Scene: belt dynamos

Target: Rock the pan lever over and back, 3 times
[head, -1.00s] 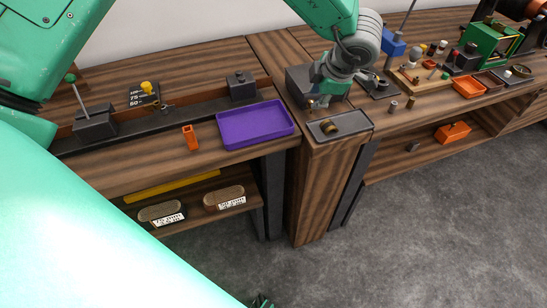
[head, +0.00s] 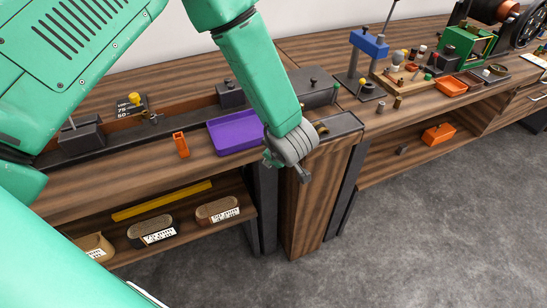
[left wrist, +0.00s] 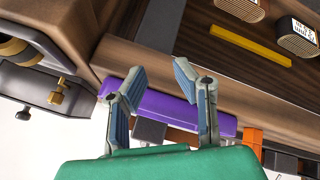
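I cannot tell for sure which part is the pan lever. A grey box (head: 312,84) with a small knob on top is at the bench's right end, partly behind my arm. My left gripper (head: 287,168) hangs at the front edge, right of the purple tray (head: 222,136). In the left wrist view the gripper (left wrist: 158,75) is open and empty, with the purple tray (left wrist: 160,108) behind its fingers. My right gripper is not in view.
A grey plate with a brass roller (head: 321,128) lies close right of my gripper. Brass screws (left wrist: 57,96) show in the left wrist view. An orange holder (head: 180,145) stands left of the tray. A blue-topped stand (head: 369,44) is farther right. The floor in front is clear.

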